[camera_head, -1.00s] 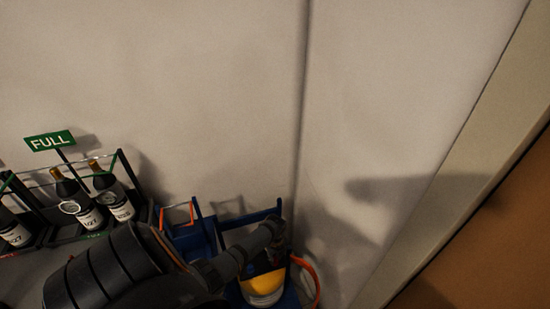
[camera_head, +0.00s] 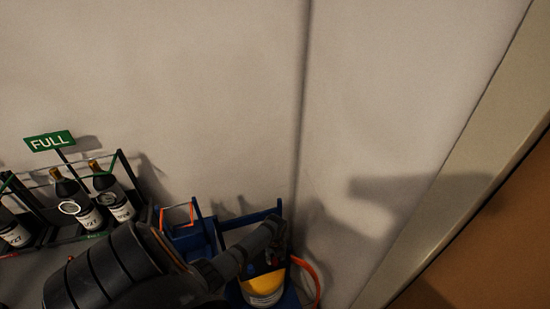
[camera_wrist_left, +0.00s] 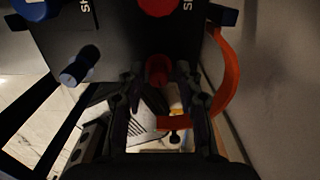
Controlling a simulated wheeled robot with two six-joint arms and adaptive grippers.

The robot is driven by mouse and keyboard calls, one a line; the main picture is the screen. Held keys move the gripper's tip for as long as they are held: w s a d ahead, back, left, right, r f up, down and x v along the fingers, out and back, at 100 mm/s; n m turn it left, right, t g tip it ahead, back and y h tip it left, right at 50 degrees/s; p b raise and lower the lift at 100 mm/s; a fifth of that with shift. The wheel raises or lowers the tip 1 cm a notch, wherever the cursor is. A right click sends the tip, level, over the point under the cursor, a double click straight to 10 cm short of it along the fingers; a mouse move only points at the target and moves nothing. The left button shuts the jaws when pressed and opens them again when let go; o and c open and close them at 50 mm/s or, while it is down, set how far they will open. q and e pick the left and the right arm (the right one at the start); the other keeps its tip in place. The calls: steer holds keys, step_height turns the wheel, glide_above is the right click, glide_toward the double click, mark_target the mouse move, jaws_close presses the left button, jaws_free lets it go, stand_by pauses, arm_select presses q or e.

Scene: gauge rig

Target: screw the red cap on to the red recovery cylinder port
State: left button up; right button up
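The recovery cylinder (camera_head: 262,290), yellow with a pale band, stands low in the head view, partly behind my left arm. My left gripper (camera_wrist_left: 159,82) reaches down to a black panel (camera_wrist_left: 115,35) in the left wrist view. A short red cylindrical piece (camera_wrist_left: 158,68) lies between its fingertips. I cannot tell whether this is the cap or a port, or whether the fingers grip it. A red bar-like piece (camera_wrist_left: 175,122) shows lower between the fingers, its identity unclear. In the head view the fingertips are hidden. My right gripper is not in view.
A red knob (camera_wrist_left: 158,5), a blue knob (camera_wrist_left: 30,8) and a blue fitting (camera_wrist_left: 80,66) are on the panel. An orange hose (camera_wrist_left: 229,70) curves close on the right. A blue frame (camera_head: 205,235) and a bottle rack (camera_head: 75,230) stand left of the cylinder, by the wall.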

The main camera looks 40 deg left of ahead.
arm_select(q)
steer(key=shift+o, duration=0.2)
steer(key=o, duration=0.5)
steer(key=shift+d, duration=0.1)
steer(key=shift+o, duration=0.2)
step_height(320, 180, up, 12)
steer(key=shift+s+f, duration=0.1)
